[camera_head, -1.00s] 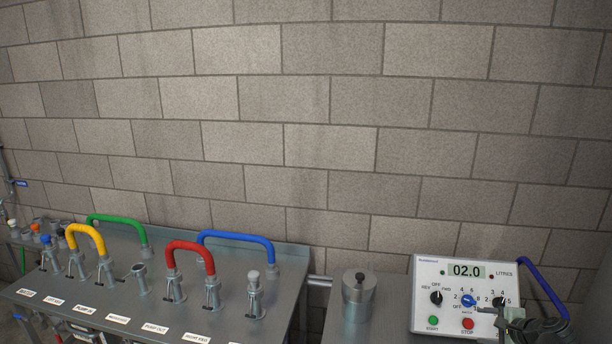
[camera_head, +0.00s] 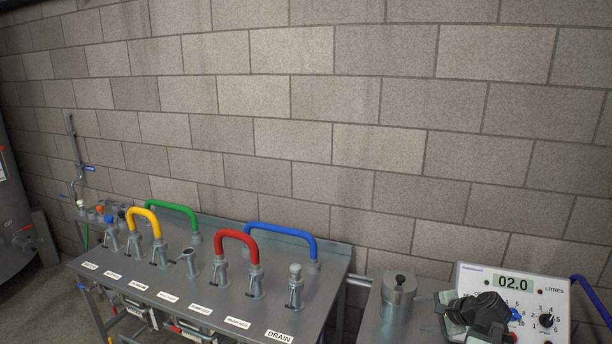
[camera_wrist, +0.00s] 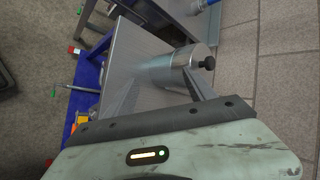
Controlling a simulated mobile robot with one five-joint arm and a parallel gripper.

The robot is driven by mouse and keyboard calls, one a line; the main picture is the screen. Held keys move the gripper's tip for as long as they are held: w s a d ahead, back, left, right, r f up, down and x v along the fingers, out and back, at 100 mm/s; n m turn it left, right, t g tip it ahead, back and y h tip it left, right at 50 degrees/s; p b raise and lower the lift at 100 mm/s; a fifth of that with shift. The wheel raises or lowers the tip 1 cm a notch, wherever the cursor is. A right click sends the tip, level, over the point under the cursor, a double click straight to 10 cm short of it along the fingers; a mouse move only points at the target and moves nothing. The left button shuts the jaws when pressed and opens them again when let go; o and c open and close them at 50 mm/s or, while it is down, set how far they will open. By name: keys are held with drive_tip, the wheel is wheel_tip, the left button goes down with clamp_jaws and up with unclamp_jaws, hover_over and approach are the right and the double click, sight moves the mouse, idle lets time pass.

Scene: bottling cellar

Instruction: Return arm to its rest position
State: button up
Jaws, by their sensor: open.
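My gripper (camera_head: 480,314) shows at the lower right of the head view as a dark and grey-green block. It covers the lower left part of a white control panel (camera_head: 550,290); its jaws cannot be made out there. A metal canister with a black knob (camera_wrist: 178,68) shows beyond the fingers. Nothing is seen held. Most of my arm is out of view.
The metal canister (camera_head: 398,296) stands left of the panel, which reads 02.0. A steel bench (camera_head: 190,262) with valves and yellow, green, red and blue hoses spans the middle. A block wall (camera_head: 330,120) stands behind. A tank (camera_head: 15,200) is at far left.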

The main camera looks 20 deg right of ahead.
drive_tip(key=w+a+f+n+g+y, duration=0.1)
drive_tip(key=w+a+n, duration=0.15)
drive_tip(key=a, duration=0.75)
drive_tip(key=w+a+f+n+g+y, duration=0.1)
drive_tip(key=w+a+f+n+g, duration=0.15)
drive_tip(key=a, duration=0.65)
drive_tip(key=w+a+f+n+g+y, duration=0.1)
drive_tip(key=w+a+n, duration=0.15)
drive_tip(key=a, duration=0.75)
drive_tip(key=s+a+f+n+g+h, duration=0.2)
drive_tip(key=s+a+n+g, duration=0.15)
drive_tip(key=a+n, duration=0.6)
drive_tip(key=s+h, duration=0.1)
drive_tip(key=s+d+g+h, duration=0.1)
drive_tip(key=s, duration=0.1)
drive_tip(key=s+f+n, duration=0.1)
drive_tip(key=shift+s+d+f+h, duration=0.15)
drive_tip(key=shift+d+h, duration=0.1)
drive_tip(key=shift+h, duration=0.15)
